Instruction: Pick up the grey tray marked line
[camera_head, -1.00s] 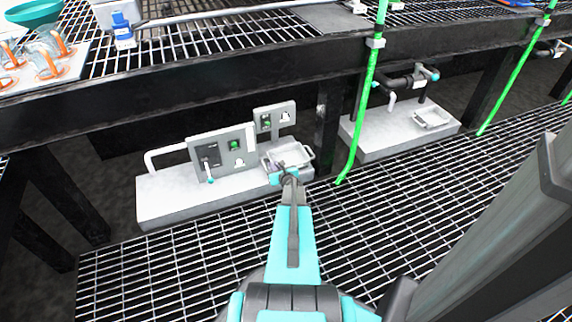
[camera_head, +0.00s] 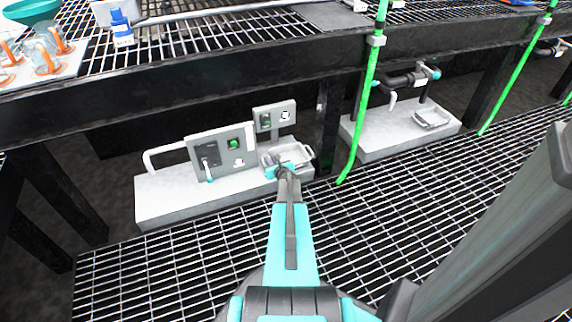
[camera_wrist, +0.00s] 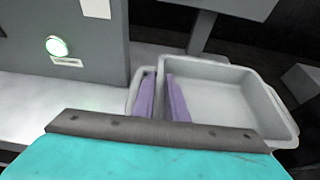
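A grey tray (camera_head: 299,153) with a loop handle at each end sits on the right end of a pale ledge under the workbench. It fills the right of the wrist view (camera_wrist: 218,88). No marking on it is readable. My gripper (camera_head: 280,170) is at the tray's left end. In the wrist view my gripper (camera_wrist: 161,98) shows two purple fingers, apart, with the tray's left end wall between them. The right finger is inside the tray and the left finger is over the left handle loop. Contact cannot be made out, and the fingertips are partly hidden.
Grey panels (camera_head: 222,150) with buttons stand left of the tray. A black post (camera_head: 328,120) and a green hose (camera_head: 362,105) are to its right. A similar tray (camera_head: 432,118) sits on another ledge farther right. The bench edge (camera_head: 190,75) overhangs above.

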